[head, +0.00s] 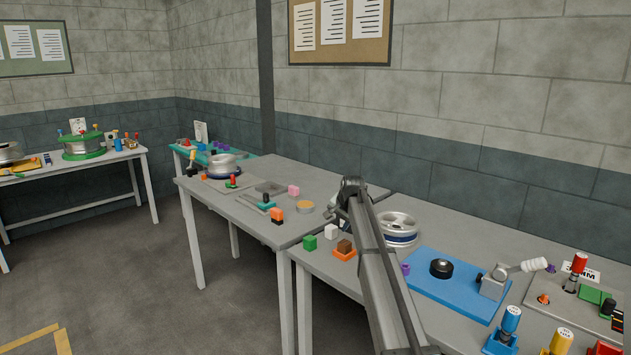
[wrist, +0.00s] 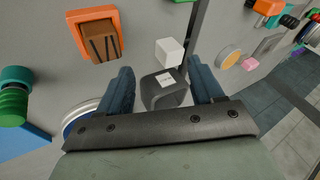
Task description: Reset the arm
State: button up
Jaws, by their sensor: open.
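My gripper (wrist: 163,86) is open in the wrist view, with its two dark blue fingers spread apart. A dark grey block with a small white label (wrist: 166,90) shows between the fingers. I cannot tell how far below them it lies, and neither finger visibly touches it. In the head view my arm (head: 383,275) reaches out over the workbench, and its end hides part of the bench. My fingers cannot be made out clearly there.
A white cube (wrist: 169,51) and an orange tray (wrist: 84,14) holding a brown block (wrist: 97,41) lie close by. A wheel (head: 398,228), a green cube (head: 310,243) and a blue board (head: 455,283) are on the bench. Another bench (head: 262,218) stands left.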

jog(key=s+a+f+n+y, duration=0.1)
jog(key=s+a+f, duration=0.2)
jog(key=a, duration=0.6)
jog(key=s+a+f+n, duration=0.1)
jog(key=s+a+f, duration=0.2)
jog(key=a, duration=0.6)
jog(key=s+f, duration=0.5)
jog(key=f, duration=0.6)
jog(key=s+d+f+n+g+h, duration=0.1)
jog(key=s+d+f+g, duration=0.1)
jog(key=s+d+f, duration=0.6)
jog(key=s+d+f+g, duration=0.2)
jog(key=s+d+f, duration=0.1)
jog(key=s+f, duration=0.85)
jog(key=s+d+f+n+g+h, duration=0.1)
jog(key=s+d+f+g, duration=0.1)
jog(key=s+d+f, duration=0.6)
jog(key=s+d+f+n+g, duration=0.1)
jog(key=s+f, duration=0.3)
jog(key=s, duration=0.9)
jog(key=s+d+f+g, duration=0.3)
jog(key=s+d, duration=0.1)
jog(key=s, duration=1)
jog(key=s+d+f+n+g+h, duration=0.1)
jog(key=s+d+f+g, duration=0.1)
jog(key=s, duration=1.2)
notch_tip(320, 180, down, 3)
jog(key=shift+s+d+r+n+g, duration=0.2)
jog(key=shift+d+n+g, duration=0.15)
jog(key=shift+d, duration=0.2)
